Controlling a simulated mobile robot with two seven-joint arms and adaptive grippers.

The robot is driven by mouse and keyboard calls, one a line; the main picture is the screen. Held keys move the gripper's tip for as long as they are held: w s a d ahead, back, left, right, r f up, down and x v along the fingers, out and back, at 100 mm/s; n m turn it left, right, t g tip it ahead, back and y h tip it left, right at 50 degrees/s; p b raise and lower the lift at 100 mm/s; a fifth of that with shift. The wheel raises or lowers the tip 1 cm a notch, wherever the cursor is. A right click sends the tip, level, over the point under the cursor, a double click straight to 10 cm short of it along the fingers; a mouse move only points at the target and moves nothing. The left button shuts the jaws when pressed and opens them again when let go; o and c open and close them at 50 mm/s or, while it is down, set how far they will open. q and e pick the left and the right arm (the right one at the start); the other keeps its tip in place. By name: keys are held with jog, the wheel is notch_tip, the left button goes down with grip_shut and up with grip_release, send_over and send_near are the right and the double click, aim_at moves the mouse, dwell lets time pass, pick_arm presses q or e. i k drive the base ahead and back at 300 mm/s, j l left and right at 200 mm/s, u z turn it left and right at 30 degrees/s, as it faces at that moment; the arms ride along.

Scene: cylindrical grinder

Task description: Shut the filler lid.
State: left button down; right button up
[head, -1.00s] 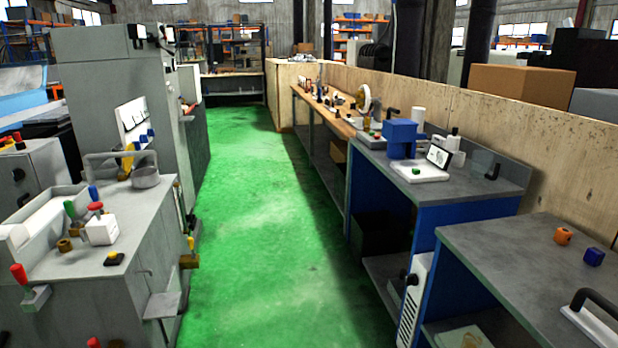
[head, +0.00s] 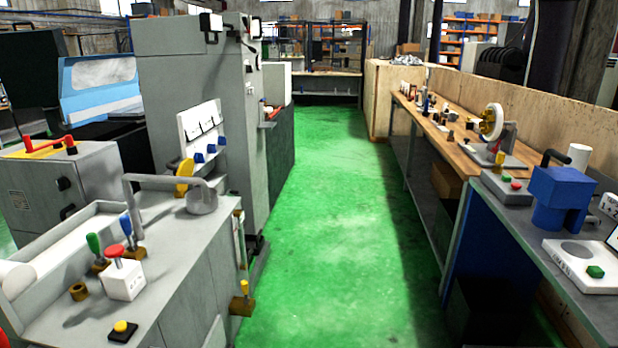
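No part is plainly marked as the filler lid. On the grey machine (head: 175,270) at the left, a yellow disc (head: 184,176) stands up on edge behind a round grey cup (head: 202,199). I cannot tell for sure whether this disc is the lid. A grey bent pipe (head: 150,180) runs over to the cup. A brass ring (head: 78,291) lies on the machine top nearer to me. A brass fitting with a yellow upright part (head: 243,300) is on the machine's aisle side. Neither of my grippers is in view.
A white box with a red knob (head: 123,278), coloured levers (head: 95,246) and a yellow button (head: 122,328) are on the machine top. The green floor (head: 325,230) of the aisle is clear. A bench with a blue press (head: 560,190) lines the right side.

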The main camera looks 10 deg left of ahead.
aim_at(187, 167)
jog(key=i+z, duration=0.15)
jog(key=i, duration=1.55)
jog(key=i+u, duration=0.15)
jog(key=i, duration=0.4)
jog(key=i+l+u, duration=0.2)
jog(key=i, duration=0.35)
jog(key=i+u, duration=0.15)
jog(key=i, duration=0.4)
